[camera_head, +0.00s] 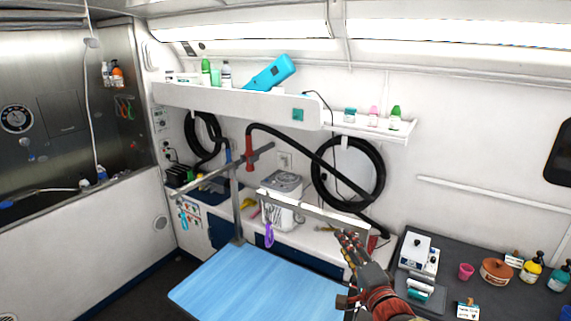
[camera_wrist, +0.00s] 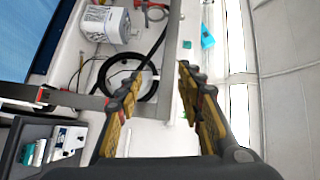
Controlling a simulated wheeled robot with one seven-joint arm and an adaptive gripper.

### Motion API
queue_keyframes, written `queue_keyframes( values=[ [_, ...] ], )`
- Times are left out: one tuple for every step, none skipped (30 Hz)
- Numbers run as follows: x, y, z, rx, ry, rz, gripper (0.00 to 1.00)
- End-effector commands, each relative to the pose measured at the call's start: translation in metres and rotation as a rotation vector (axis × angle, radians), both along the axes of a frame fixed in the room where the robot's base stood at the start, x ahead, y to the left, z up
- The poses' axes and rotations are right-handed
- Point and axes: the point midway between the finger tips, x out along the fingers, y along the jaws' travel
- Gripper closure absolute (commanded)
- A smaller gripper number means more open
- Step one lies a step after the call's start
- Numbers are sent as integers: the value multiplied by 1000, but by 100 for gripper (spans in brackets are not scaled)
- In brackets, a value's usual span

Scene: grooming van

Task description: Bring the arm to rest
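My gripper (camera_head: 350,240) is in the lower right part of the head view, with its arm coming in from the bottom edge. Its fingers point up and to the left, near the right end of the grooming table's metal bar (camera_head: 312,211); I cannot tell whether they touch it. In the wrist view my gripper (camera_wrist: 160,80) has its two yellow-and-dark fingers well apart, with nothing between them. The wall with the black hose coil (camera_wrist: 128,80) shows beyond the fingertips.
The blue grooming table (camera_head: 245,285) stands left of my arm. A dark counter (camera_head: 450,272) on the right holds a white device (camera_head: 418,252), a brown pot (camera_head: 495,271) and bottles. A white shelf (camera_head: 235,101) with bottles and a blue dryer (camera_head: 271,73) runs above.

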Motion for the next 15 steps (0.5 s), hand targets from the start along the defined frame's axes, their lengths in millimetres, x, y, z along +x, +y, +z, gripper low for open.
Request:
queue_keyframes(
  values=[
    [-1, -6, -16, -79, 47, -14, 63],
    [-3, -10, -29, -140, 86, -23, 63],
    [-7, -17, -49, -225, 149, -33, 63],
    [-12, -23, -62, -291, 199, -37, 63],
    [-17, -28, -74, -356, 249, -38, 63],
    [-26, -35, -88, -440, 314, -35, 63],
    [-33, -40, -96, -502, 360, -29, 63],
    [-41, -45, -103, -559, 406, -19, 63],
    [-53, -50, -114, -635, 468, 1, 63],
    [-62, -53, -121, -687, 511, 19, 63],
    [-71, -56, -128, -737, 553, 40, 63],
    [-85, -58, -136, -802, 608, 73, 63],
    [-96, -59, -140, -847, 646, 102, 63],
    [-107, -60, -146, -890, 684, 134, 63],
    [-122, -59, -152, -943, 731, 180, 63]
  ],
)
